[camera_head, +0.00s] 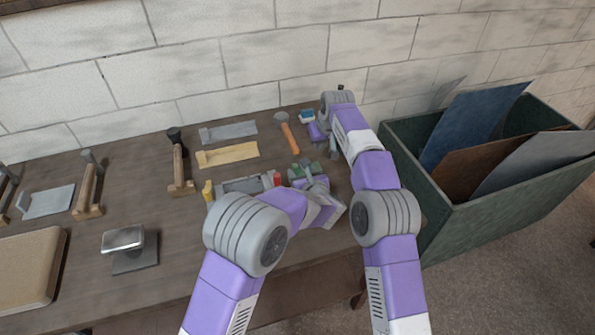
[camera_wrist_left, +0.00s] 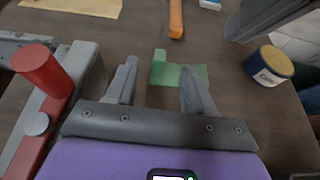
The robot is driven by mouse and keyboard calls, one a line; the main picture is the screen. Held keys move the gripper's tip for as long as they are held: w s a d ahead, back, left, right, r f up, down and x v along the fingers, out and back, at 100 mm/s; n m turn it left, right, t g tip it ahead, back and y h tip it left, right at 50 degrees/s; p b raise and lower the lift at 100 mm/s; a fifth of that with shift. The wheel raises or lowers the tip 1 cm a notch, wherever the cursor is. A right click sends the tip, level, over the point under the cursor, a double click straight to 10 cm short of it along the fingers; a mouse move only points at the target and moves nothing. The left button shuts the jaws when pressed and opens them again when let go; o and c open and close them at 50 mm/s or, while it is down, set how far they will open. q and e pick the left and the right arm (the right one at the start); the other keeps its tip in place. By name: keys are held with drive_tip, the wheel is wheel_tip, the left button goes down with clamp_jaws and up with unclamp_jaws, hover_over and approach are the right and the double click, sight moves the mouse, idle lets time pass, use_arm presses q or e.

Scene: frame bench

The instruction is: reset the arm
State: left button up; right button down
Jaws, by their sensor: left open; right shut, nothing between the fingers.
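A green L-shaped piece (camera_wrist_left: 180,72) lies on the bench just beyond and partly behind the fingers. My right gripper (camera_head: 326,146) is shut and empty, farther back near the bench's right end. My right arm reaches over the bench's right edge and partly hides that gripper.
A red and grey clamp-like tool (camera_wrist_left: 42,70) sits close beside my left gripper. A blue can (camera_wrist_left: 268,68) and orange-handled tool (camera_head: 289,135) are nearby. A green bin (camera_head: 500,215) with upright sheets stands right.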

use_arm(q)
drive_tip(key=v, duration=0.5)
drive_tip(key=shift+s+r, duration=0.2)
drive_tip(key=shift+s, duration=0.1)
